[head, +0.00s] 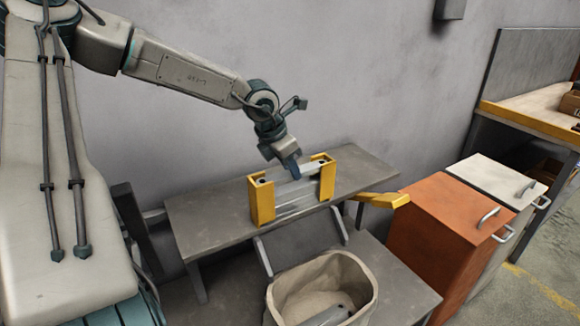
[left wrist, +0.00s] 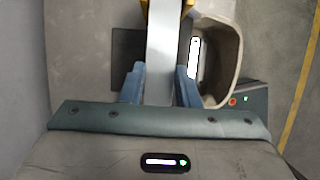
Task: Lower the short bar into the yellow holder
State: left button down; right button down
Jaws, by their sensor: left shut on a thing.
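The yellow holder (head: 261,203) stands on a grey shelf, with two yellow end posts and grey metal bars (head: 297,198) between them. My left gripper (head: 292,173) is above the gap between the posts, pointing down. In the left wrist view, its two blue fingers (left wrist: 160,88) are shut on a silver bar, the short bar (left wrist: 161,50), which runs up the picture between them. A bit of yellow (left wrist: 187,4) shows at the far end of the bar. In the head view the fingers partly hide the bar, and I cannot tell whether its ends touch the posts. My right gripper is not in view.
The grey shelf (head: 205,225) is clear left of the holder. Below it stands a beige bin (head: 362,290) with a metal bar (head: 328,316) inside. Orange (head: 440,225) and white (head: 495,185) cabinets stand to the right. A wall is close behind the shelf.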

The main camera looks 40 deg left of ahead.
pick_arm(q)
jog(key=c, duration=1)
grip_release()
jog(key=shift+r, duration=0.15)
jog(key=shift+s+r, duration=0.1)
jog(key=shift+r, duration=0.15)
jog(key=v, duration=1)
jog(key=shift+s+a, duration=0.1)
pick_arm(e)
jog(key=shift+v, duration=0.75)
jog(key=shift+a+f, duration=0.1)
pick_arm(q)
jog(key=shift+f, duration=0.1)
